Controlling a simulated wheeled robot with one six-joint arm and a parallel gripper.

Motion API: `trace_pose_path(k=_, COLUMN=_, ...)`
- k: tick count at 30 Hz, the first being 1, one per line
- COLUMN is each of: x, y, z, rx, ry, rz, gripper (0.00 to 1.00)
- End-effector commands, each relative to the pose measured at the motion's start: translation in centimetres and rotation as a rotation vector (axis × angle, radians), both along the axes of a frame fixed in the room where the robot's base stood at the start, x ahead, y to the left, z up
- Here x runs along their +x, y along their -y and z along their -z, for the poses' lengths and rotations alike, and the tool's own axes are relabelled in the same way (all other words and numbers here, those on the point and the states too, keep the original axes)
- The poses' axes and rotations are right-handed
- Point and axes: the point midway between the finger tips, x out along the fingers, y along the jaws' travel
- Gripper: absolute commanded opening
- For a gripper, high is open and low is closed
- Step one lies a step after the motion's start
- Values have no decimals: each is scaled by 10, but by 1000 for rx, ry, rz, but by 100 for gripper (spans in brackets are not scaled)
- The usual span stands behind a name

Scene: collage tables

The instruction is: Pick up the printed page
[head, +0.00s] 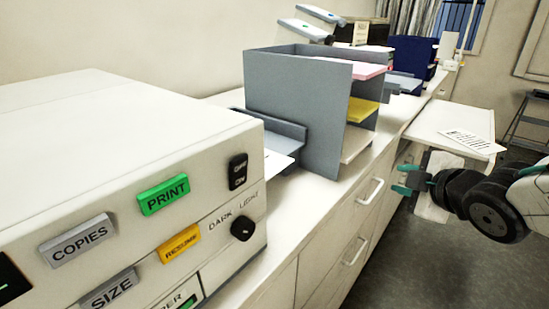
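A white page with dark printed lines (472,141) lies on a pale surface (438,117) that juts out at the right. Another white sheet (278,163) sticks out of the grey tray at the copier's right side; no print on it can be made out. My gripper (404,179) is at the right, in front of and below the pale surface, with its green fingertips pointing left. Its fingers are apart with nothing seen between them. It is clear of both sheets in the picture.
The copier (120,150) with its green PRINT button (163,194) fills the left foreground. A grey shelf unit (298,112) holding pink and yellow paper stands beyond it on the counter. A white hanging shape (440,172) is behind my gripper. Dark floor (410,260) lies open at the lower right.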

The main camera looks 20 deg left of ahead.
Motion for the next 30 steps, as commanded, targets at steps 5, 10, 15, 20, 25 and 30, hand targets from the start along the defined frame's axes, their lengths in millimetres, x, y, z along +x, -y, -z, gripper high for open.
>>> trace_pose_path(k=5, x=-19, y=-101, z=5, rx=-13, ry=298, rz=-467, gripper=28)
trace_pose_path(k=10, x=-56, y=-153, z=2, rx=53, ry=507, rz=-737, gripper=28)
trace_pose_path(k=15, x=-75, y=-172, z=-1, rx=101, ry=600, rz=-840, gripper=28)
trace_pose_path(k=20, x=-73, y=-189, z=-1, rx=109, ry=611, rz=-853, gripper=28)
trace_pose_path(k=25, x=-69, y=-203, z=0, rx=108, ry=611, rz=-851, gripper=28)
trace_pose_path(k=30, x=-63, y=-225, z=5, rx=109, ry=609, rz=-850, gripper=28)
